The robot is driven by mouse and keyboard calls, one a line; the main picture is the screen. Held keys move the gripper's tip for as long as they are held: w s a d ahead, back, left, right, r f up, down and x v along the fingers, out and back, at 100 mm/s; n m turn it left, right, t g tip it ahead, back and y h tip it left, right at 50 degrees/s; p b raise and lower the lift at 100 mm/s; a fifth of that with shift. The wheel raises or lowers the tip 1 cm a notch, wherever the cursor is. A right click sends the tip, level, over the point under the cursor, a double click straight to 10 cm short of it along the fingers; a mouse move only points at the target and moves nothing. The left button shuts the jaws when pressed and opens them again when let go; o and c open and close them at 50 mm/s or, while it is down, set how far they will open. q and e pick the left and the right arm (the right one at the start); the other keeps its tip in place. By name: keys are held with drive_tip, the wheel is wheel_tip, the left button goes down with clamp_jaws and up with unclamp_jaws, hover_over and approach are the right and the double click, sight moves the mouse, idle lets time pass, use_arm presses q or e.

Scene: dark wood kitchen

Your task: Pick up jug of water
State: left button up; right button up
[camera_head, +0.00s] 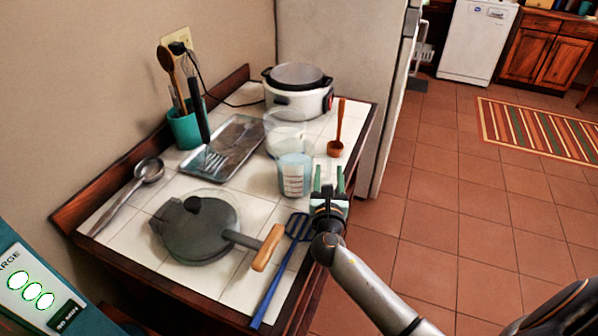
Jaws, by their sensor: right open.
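A clear measuring jug (294,176) with pale bluish contents and markings on its side stands upright on the white-tiled counter (245,180), near its right side. My right gripper (328,178) is just to the right of the jug. Its two green-tipped fingers are apart, with nothing seen between them, and point away from me toward the back of the counter. I cannot tell whether the gripper touches the jug. My left gripper is not in view.
A clear container (285,140) stands behind the jug, before a white cooker (298,92). A copper-coloured scoop (336,148) is behind my gripper. A blue spatula (275,285) and grey pan (196,230) lie in front. A metal tray (232,150) is left. Open floor (440,210) is right.

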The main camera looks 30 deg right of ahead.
drive_tip(key=shift+w+d, duration=0.15)
drive_tip(key=shift+w, duration=0.05)
clamp_jaws()
idle(0.3)
idle(0.9)
drive_tip(key=shift+r, duration=0.1)
